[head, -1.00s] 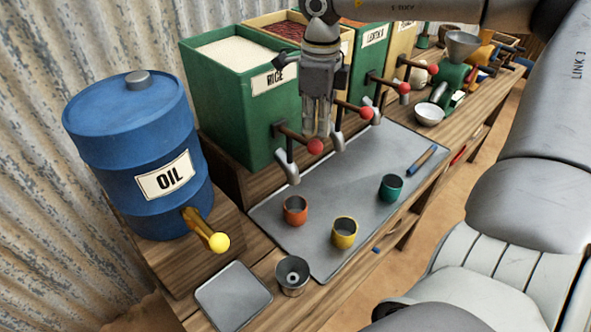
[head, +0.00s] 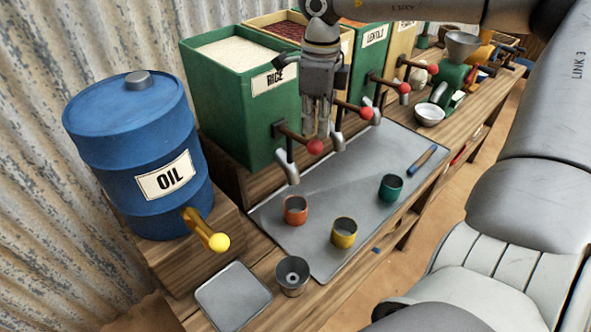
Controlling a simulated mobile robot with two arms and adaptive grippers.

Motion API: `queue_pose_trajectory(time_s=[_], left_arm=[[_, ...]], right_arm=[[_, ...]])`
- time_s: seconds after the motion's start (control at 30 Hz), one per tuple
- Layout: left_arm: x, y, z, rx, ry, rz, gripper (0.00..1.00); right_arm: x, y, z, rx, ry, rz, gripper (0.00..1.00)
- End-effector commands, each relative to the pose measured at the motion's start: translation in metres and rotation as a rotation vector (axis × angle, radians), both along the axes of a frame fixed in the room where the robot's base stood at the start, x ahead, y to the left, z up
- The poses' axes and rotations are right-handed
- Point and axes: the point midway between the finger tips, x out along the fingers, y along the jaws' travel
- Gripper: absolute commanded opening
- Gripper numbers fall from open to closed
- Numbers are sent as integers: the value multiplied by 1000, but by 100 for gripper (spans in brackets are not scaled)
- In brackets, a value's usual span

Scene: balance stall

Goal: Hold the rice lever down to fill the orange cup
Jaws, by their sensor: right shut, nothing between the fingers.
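The rice bin (head: 235,110) is a green box full of white grain, marked RICE. Its lever has a red ball knob (head: 315,146) and sticks out from the front, above a grey spout (head: 291,172). The orange cup (head: 295,210) stands upright on the grey mat (head: 330,185), below and near that spout; I cannot see any rice in it. My right gripper (head: 317,130) points down with its fingers shut and empty, just behind or above the rice lever; whether it touches the lever is unclear. My left gripper is not in view.
A yellow cup (head: 344,232) and a teal cup (head: 390,187) stand on the mat. A blue oil drum (head: 130,150) with a yellow tap (head: 208,232) is at left. A metal cup (head: 292,276) stands near the front. More bins with red-knobbed levers line the back.

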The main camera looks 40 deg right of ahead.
Motion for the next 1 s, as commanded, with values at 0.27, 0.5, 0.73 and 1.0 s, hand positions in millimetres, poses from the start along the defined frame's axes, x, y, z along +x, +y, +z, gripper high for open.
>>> queue_pose_trajectory(time_s=[0.27, 0.5, 0.73, 1.0], left_arm=[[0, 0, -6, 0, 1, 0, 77], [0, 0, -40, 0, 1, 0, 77], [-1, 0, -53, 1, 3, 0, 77], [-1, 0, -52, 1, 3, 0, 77]], right_arm=[[0, 0, -6, 0, 0, 0, 0], [0, 0, -42, -1, 1, 0, 0], [0, 0, -56, 0, 0, 0, 0], [0, 0, -56, 0, 1, 0, 0]])
